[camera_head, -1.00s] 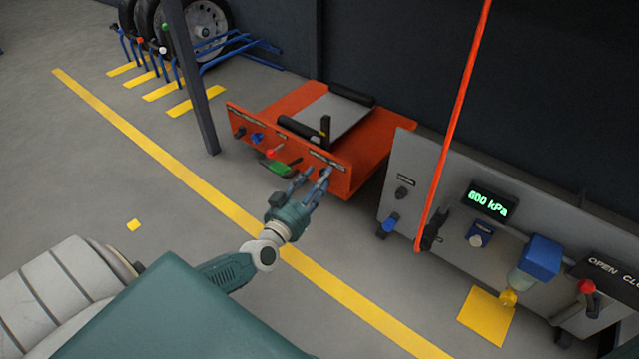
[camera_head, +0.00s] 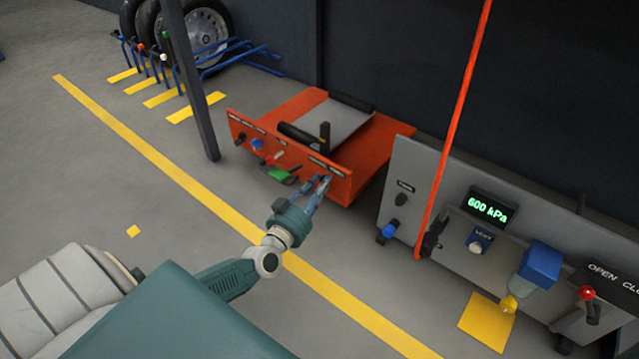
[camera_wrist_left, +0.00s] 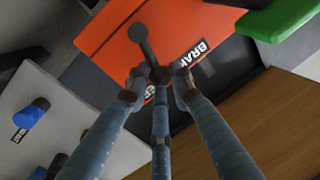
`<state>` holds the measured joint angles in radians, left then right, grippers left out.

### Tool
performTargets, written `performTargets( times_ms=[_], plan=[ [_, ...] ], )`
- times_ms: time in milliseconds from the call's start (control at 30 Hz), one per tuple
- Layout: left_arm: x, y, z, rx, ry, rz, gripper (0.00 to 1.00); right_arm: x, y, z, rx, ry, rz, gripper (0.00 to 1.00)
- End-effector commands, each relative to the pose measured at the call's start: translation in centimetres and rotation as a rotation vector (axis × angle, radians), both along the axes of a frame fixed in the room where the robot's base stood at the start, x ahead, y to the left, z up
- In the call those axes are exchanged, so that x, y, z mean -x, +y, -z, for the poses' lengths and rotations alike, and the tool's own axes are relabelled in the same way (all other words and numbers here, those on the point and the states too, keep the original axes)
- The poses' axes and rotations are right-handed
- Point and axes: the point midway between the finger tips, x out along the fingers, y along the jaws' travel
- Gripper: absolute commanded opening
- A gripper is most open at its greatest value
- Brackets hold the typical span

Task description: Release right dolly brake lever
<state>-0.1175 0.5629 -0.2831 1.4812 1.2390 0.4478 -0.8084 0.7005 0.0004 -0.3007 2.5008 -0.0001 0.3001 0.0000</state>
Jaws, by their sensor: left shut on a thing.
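The orange dolly (camera_head: 366,165) stands on the floor at the centre, its front panel carrying several small controls. In the left wrist view, a black lever with a round knob (camera_wrist_left: 138,33) sticks out beside a BRAKE label (camera_wrist_left: 195,55) on the panel. My left gripper (camera_head: 322,181) is at the right end of that panel. In the left wrist view, its fingers (camera_wrist_left: 158,80) are closed around the lower part of this lever, while the knob end stays clear of them. In the head view the fingers hide most of the lever. My right gripper is out of view.
A grey panel (camera_head: 425,180) with a 600 kPa display (camera_head: 487,207) stands to the right, behind a red hose (camera_head: 452,130). A dark post (camera_head: 190,80) and a wheel rack (camera_head: 240,45) are at the back left. The floor in front is clear.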

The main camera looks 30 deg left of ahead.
Motion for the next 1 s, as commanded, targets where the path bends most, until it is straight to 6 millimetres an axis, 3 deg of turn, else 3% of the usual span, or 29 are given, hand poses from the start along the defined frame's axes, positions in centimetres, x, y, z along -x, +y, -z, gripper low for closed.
performTargets(
  times_ms=[400,1000],
  plan=[
    [0.1,-1.5,0.5,-0.26,-0.018,-0.001,0.0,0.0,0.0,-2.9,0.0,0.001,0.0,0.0],
    [0.2,-2.4,1.4,-0.457,-0.036,0.001,0.0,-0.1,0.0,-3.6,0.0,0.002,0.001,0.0]
  ],
)
